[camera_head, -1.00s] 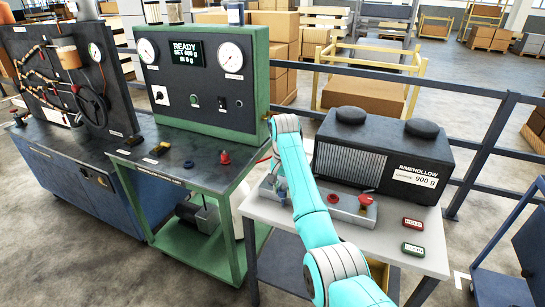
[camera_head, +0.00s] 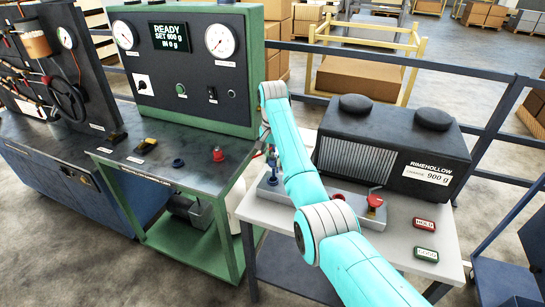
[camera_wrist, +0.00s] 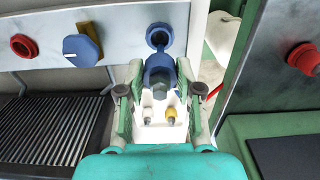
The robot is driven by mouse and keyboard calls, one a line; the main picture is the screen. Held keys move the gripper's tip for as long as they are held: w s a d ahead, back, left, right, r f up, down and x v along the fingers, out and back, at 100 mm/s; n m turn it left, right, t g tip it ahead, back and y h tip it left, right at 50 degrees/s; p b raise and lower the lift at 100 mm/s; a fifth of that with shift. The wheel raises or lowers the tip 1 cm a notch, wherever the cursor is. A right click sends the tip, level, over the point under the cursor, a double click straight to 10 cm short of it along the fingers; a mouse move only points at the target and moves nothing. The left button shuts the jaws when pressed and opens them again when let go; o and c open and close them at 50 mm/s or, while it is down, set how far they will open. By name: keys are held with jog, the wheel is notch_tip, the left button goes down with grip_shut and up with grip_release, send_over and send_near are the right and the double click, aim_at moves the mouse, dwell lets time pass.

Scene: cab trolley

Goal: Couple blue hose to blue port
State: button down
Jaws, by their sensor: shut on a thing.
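In the wrist view, my gripper (camera_wrist: 160,85) is shut on a blue hose coupling (camera_wrist: 160,71) with a grey hex end. A blue port piece (camera_wrist: 159,37) with a round opening sits on the pale manifold (camera_wrist: 120,57), just beyond the coupling. The two look very close, but I cannot tell whether they touch. In the head view, my arm hides most of the gripper. Small blue parts (camera_head: 271,157) show beside it at the left end of the manifold. The hose itself is mostly hidden.
The manifold also carries a blue handle (camera_wrist: 85,46) and a red fitting (camera_wrist: 22,45). The black Rimehollow unit (camera_head: 390,150) stands behind on the grey table (camera_head: 400,235). The green cart (camera_head: 130,157) on the left holds a blue cap (camera_head: 178,163) and a red cap (camera_head: 218,154).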

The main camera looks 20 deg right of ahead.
aim_at(273, 154)
jog(key=shift+f, duration=2.9)
jog(key=shift+f, duration=0.5)
jog(key=c, duration=0.7)
grip_release()
notch_tip(273, 154, up, 12)
jog(key=shift+r, duration=0.1)
jog(key=o, duration=0.7)
